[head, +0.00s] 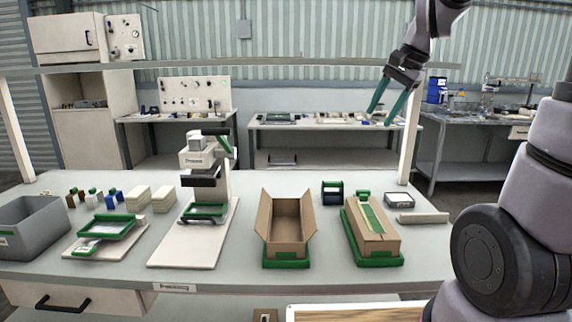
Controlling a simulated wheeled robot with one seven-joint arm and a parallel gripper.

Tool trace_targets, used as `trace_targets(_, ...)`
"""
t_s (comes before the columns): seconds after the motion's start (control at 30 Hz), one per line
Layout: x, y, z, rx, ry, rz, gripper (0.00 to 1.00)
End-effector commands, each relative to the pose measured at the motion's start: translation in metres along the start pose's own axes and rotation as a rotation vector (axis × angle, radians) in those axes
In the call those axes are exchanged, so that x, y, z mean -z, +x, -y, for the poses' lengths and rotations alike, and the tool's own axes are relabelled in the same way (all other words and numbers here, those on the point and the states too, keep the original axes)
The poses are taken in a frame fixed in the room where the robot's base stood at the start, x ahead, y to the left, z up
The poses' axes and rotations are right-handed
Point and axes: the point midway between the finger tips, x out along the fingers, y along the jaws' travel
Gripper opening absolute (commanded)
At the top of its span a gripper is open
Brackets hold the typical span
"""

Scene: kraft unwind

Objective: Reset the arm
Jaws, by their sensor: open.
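My gripper (386,106) is raised high at the upper right of the head view, above the far right part of the workbench (125,265). Its two teal fingers point down and stand apart, with nothing between them. It is well clear of everything on the bench. My arm comes down from the top edge, and a large part of it also fills the right side of the view.
An open cardboard box (287,213) and a closed one (372,228) stand on green bases. A press-like device (205,160), a grey bin (32,228) and a green-framed tray (105,227) stand left. A shelf rail (300,61) crosses above the bench.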

Motion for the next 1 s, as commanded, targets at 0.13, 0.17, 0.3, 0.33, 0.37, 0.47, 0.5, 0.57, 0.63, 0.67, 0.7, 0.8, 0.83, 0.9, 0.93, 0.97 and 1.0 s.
trace_targets(0.13, -0.035, -0.041, -0.029, 0.044, -0.180, -0.084, 0.57)
trace_targets(0.17, -0.042, -0.048, -0.035, 0.050, -0.215, -0.101, 0.57)
trace_targets(0.3, -0.069, -0.070, -0.065, 0.071, -0.372, -0.182, 0.57)
trace_targets(0.33, -0.074, -0.074, -0.071, 0.074, -0.403, -0.199, 0.57)
trace_targets(0.37, -0.078, -0.076, -0.077, 0.075, -0.430, -0.213, 0.57)
trace_targets(0.47, -0.090, -0.082, -0.091, 0.078, -0.503, -0.254, 0.57)
trace_targets(0.5, -0.093, -0.083, -0.096, 0.078, -0.523, -0.265, 0.57)
trace_targets(0.57, -0.096, -0.084, -0.101, 0.078, -0.547, -0.279, 0.57)
trace_targets(0.63, -0.098, -0.085, -0.104, 0.078, -0.563, -0.288, 0.57)
trace_targets(0.67, -0.099, -0.085, -0.105, 0.077, -0.566, -0.290, 0.57)
trace_targets(0.7, -0.099, -0.085, -0.105, 0.077, -0.566, -0.290, 0.57)
trace_targets(0.8, -0.099, -0.085, -0.105, 0.077, -0.566, -0.290, 0.57)
trace_targets(0.83, -0.099, -0.085, -0.105, 0.077, -0.566, -0.290, 0.57)
trace_targets(0.9, -0.099, -0.085, -0.105, 0.077, -0.566, -0.290, 0.57)
trace_targets(0.93, -0.099, -0.085, -0.105, 0.077, -0.566, -0.290, 0.57)
trace_targets(0.97, -0.099, -0.085, -0.105, 0.077, -0.566, -0.290, 0.57)
trace_targets(1.0, -0.099, -0.085, -0.105, 0.077, -0.566, -0.290, 0.57)
